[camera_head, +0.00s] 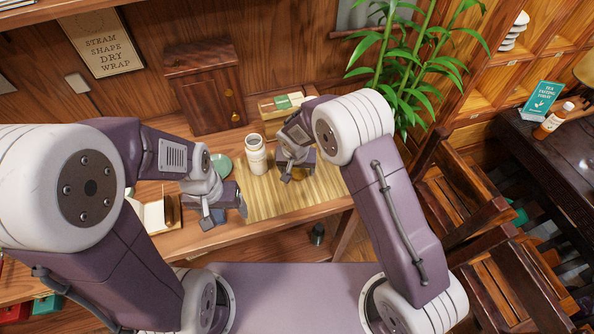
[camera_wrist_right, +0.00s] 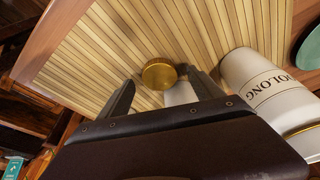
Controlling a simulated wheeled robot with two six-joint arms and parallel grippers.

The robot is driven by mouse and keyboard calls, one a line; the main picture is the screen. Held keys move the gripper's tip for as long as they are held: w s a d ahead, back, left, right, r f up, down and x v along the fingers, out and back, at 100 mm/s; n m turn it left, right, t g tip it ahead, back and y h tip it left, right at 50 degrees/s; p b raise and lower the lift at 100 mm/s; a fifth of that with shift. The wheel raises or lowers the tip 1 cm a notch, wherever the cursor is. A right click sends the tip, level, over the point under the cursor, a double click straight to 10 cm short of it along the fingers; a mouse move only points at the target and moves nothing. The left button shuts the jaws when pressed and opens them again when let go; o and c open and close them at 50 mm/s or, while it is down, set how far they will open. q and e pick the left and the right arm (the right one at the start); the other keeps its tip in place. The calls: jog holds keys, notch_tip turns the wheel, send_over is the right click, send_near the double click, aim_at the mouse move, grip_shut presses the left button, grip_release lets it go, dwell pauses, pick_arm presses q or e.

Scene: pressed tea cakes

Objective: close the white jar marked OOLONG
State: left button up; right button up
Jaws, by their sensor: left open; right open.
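The white jar (camera_head: 257,160) stands upright on the bamboo mat, its top uncovered. In the right wrist view the jar marked OOLONG (camera_wrist_right: 268,85) is at the right, with a brass band near its top. A round brass piece (camera_wrist_right: 157,75) with a white part beside it, likely the lid, is over the mat. A bit of brass also shows under my right gripper in the head view (camera_head: 298,175). My right gripper (camera_wrist_right: 163,88) is open, its fingers on either side of the white part; I cannot tell if they touch it. My left gripper (camera_head: 226,215) is open and empty, left of the mat.
The bamboo mat (camera_head: 280,205) is clear at the front. A green saucer (camera_head: 221,163) lies left of the jar. A wooden cabinet (camera_head: 205,85) and a box of packets (camera_head: 283,106) stand behind. A plant (camera_head: 405,75) is at the back right.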

jog(key=shift+w+d+f, duration=0.1)
jog(key=shift+w+f, duration=0.1)
jog(key=shift+f, duration=0.45)
jog(key=shift+s, duration=0.1)
jog(key=c, duration=1.4)
jog(key=shift+r, duration=0.1)
